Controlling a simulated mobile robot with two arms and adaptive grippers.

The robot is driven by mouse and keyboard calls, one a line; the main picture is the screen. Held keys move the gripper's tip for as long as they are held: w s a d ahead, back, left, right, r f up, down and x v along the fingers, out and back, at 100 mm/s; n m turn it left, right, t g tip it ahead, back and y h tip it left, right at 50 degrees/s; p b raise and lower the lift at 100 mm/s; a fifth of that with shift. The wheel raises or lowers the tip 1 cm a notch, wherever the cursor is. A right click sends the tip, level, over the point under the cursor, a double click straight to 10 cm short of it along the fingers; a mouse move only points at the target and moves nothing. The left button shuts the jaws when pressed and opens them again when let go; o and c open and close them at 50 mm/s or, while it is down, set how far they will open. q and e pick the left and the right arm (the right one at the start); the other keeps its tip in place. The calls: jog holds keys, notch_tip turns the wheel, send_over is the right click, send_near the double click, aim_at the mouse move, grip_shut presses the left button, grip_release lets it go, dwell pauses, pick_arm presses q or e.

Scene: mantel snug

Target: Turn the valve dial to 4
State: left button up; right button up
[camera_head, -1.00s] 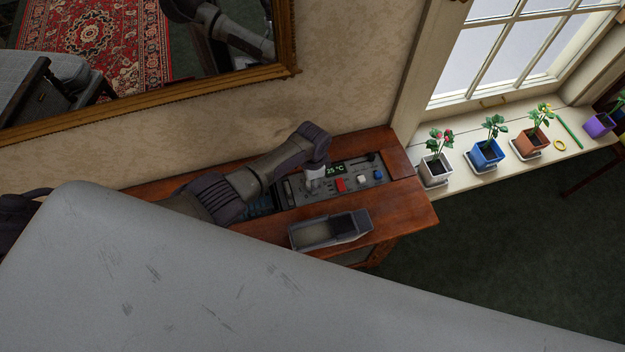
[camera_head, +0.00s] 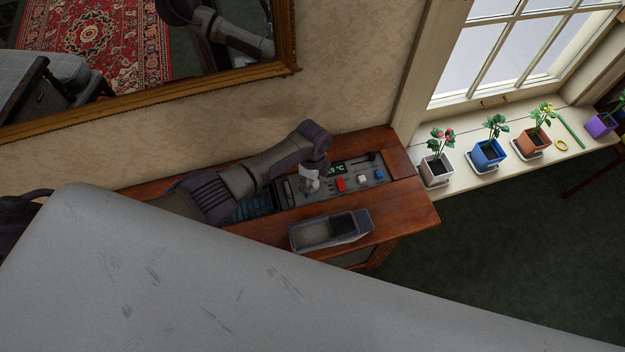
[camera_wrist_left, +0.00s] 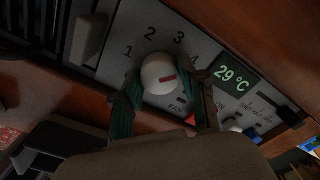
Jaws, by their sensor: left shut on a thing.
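My left gripper (camera_wrist_left: 165,78) is shut on the dial, one green-padded finger on each side. In the head view my left gripper (camera_head: 309,184) reaches down onto the panel and hides the dial. My right gripper is not in view.
The panel (camera_head: 350,190) has a green display (camera_wrist_left: 234,77) reading 29 °C, a red button (camera_head: 340,185), a white one (camera_head: 362,180) and a blue one (camera_head: 379,174). A grey open box (camera_head: 330,232) stands in front on the wooden cabinet (camera_head: 405,210). Potted plants line the windowsill.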

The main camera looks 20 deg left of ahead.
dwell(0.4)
pick_arm(q)
jog(key=o, duration=1.1)
jog(key=shift+o, duration=0.2)
notch_tip(320, 180, up, 12)
